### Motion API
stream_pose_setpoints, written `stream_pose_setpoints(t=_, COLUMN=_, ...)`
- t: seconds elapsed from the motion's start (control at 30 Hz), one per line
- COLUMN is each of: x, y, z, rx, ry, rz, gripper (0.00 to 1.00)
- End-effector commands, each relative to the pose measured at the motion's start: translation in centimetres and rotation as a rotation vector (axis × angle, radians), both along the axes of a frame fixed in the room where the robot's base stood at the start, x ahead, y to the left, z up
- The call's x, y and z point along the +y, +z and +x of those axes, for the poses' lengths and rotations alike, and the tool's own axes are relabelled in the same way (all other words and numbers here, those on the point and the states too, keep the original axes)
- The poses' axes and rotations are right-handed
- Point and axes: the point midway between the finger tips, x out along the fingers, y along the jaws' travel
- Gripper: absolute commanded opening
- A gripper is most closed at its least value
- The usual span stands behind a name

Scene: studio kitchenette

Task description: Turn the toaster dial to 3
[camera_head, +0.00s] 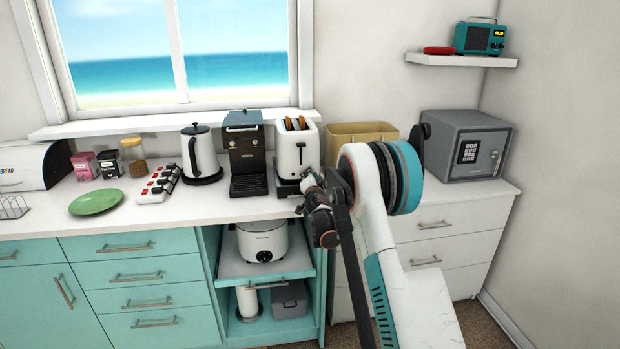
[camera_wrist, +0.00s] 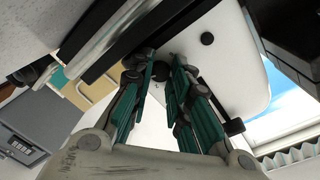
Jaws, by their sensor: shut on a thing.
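The white toaster (camera_head: 297,150) stands on the counter with two slices of bread (camera_head: 296,123) in its slots. In the wrist view its white face (camera_wrist: 225,65) fills the upper right, with a small black button (camera_wrist: 207,39) on it. My gripper (camera_head: 308,184) is at the toaster's lower front. In the wrist view its green-padded fingers (camera_wrist: 162,72) are closed in on the dark dial (camera_wrist: 161,71) at the face.
A coffee machine (camera_head: 246,155) stands close left of the toaster, with a kettle (camera_head: 200,152) and a power strip (camera_head: 158,183) further left. A tan bin (camera_head: 362,131) and a grey safe (camera_head: 466,145) are to the right. A rice cooker (camera_head: 262,240) sits on the shelf below.

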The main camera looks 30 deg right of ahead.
Motion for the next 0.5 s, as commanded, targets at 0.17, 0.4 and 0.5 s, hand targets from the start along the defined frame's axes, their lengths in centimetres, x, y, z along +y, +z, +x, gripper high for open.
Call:
stream_pose_setpoints(t=0.17, x=0.11, y=-0.14, z=-0.03, rx=0.001, ry=0.001, rz=0.0, gripper=0.0)
stream_pose_setpoints(t=0.4, x=0.1, y=-0.12, z=-0.02, rx=0.001, ry=0.001, rz=0.0, gripper=0.39)
stream_pose_setpoints(t=0.5, x=0.08, y=-0.11, z=-0.03, rx=0.0, ry=0.0, rz=0.0, gripper=0.39)
